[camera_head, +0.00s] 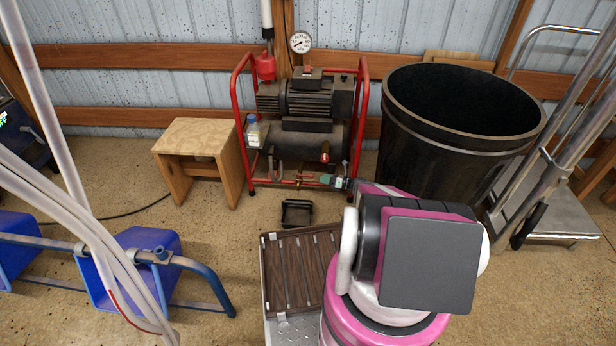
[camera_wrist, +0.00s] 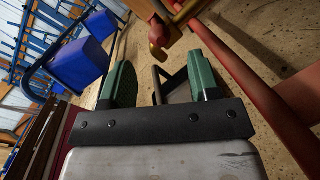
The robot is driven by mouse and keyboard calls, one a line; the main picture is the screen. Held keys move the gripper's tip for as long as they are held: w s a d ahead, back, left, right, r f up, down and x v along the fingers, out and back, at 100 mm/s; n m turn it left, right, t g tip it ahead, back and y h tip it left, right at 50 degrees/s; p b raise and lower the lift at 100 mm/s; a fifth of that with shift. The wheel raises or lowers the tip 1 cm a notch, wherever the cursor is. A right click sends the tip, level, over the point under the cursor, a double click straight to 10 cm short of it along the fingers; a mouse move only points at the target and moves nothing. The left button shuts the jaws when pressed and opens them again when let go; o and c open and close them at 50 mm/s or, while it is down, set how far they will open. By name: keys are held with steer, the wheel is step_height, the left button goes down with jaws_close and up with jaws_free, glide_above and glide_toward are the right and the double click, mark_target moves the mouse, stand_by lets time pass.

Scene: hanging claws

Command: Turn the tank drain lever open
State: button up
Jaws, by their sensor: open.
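The compressor's dark tank (camera_head: 305,140) lies low inside a red tube frame (camera_head: 243,110) by the wall. A brass fitting (camera_head: 299,180) shows below the tank, close to my gripper (camera_head: 318,178). In the wrist view my gripper (camera_wrist: 160,65) is open, with its two green fingers apart. No contact with the fingers is visible. The rest of the valve is cut off at the top of the wrist view.
A small black tray (camera_head: 297,224) lies on the floor before the compressor. A wooden stool (camera_head: 198,138) stands left, a large black bin (camera_head: 425,150) right. A red frame bar (camera_wrist: 255,90) runs close along the right finger. Blue bins (camera_head: 143,240) stand at left.

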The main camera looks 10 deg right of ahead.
mark_target(312, 176)
steer(key=x, duration=0.9)
steer(key=shift+w+a, duration=0.15)
steer(key=shift+a, duration=0.05)
jaws_close()
